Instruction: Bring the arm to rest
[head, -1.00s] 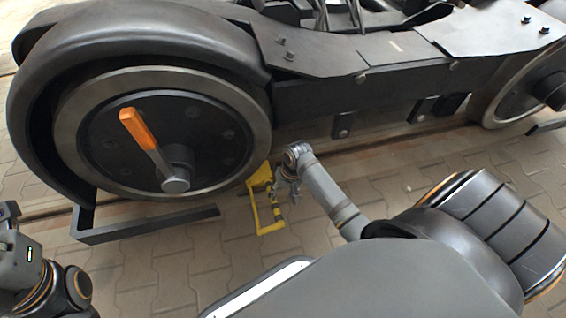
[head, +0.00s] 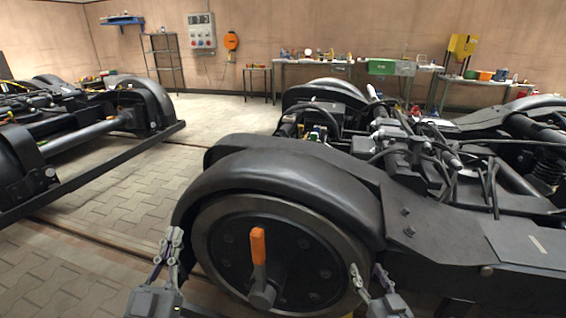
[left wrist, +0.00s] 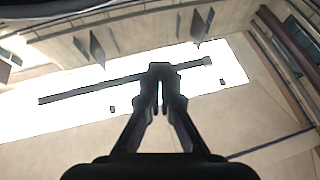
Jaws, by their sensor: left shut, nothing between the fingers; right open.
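My left gripper (head: 173,238) is raised at the lower left of the head view, left of the near bogie wheel, fingers up and together. In the left wrist view its fingertips (left wrist: 161,72) meet with nothing between them, against a bright panel overhead. My right gripper (head: 367,272) is raised in front of the right side of the same wheel, fingers up, open and empty. Both arms' lower parts are cut off by the frame's bottom edge.
The near bogie (head: 290,165) fills the middle and right. An orange-handled tool (head: 258,247) sits on its wheel hub. A second bogie (head: 60,125) stands at left. Paved floor (head: 120,200) lies open between them. A workbench (head: 300,65) stands at the back wall.

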